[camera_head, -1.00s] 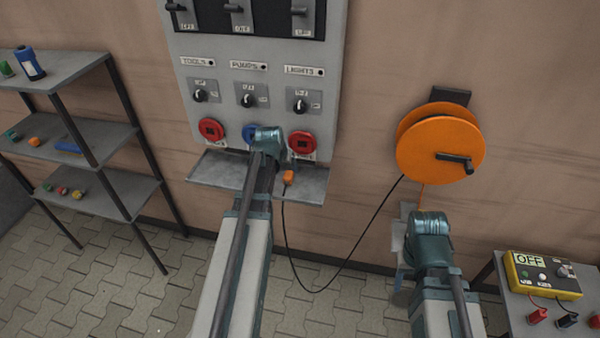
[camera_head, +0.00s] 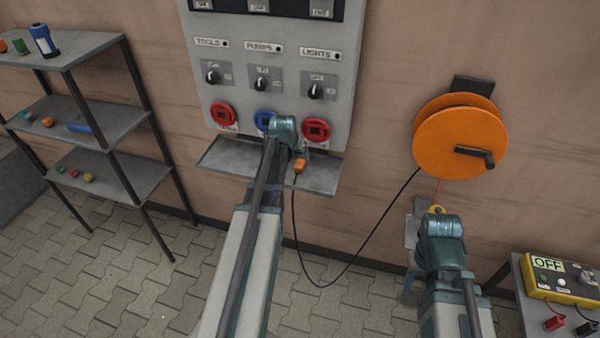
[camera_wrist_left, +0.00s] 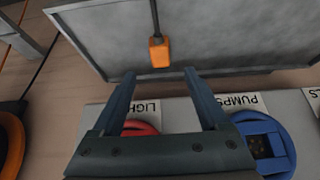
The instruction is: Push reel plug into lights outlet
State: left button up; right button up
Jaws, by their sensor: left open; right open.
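The orange reel plug (camera_head: 300,167) sits on the grey tray below the outlets, its black cable hanging off the front edge; it also shows in the left wrist view (camera_wrist_left: 159,52). The red lights outlet (camera_head: 316,130) is on the panel above it, partly hidden behind my gripper in the left wrist view (camera_wrist_left: 140,128). My left gripper (camera_wrist_left: 158,76) is open and empty, its fingertips apart from the plug, which lies beyond the gap between them. In the head view its wrist covers part of the blue pumps outlet (camera_head: 264,120). My right gripper (camera_head: 440,222) is below the reel; its fingers are hidden.
The orange cable reel (camera_head: 460,137) hangs on the wall at right. The tray (camera_head: 228,156) juts out under the red tools outlet (camera_head: 222,114). A shelf rack (camera_head: 110,176) stands left; a table with a yellow meter (camera_head: 563,280) is at front right.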

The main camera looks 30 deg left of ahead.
aim_at(300, 163)
pick_arm(q)
jog(key=b+x, duration=0.2)
jog(key=x, duration=0.2)
jog(key=shift+r, duration=0.15)
pick_arm(e)
notch_tip(300, 163, down, 3)
jog(key=shift+f, duration=0.1)
pick_arm(q)
jog(key=shift+s, duration=0.1)
jog(key=b+x, duration=0.4)
jog(key=x, duration=0.1)
jog(key=shift+b, duration=0.4)
pick_arm(e)
notch_tip(300, 163, down, 4)
jog(key=shift+f, duration=0.25)
pick_arm(q)
grip_shut()
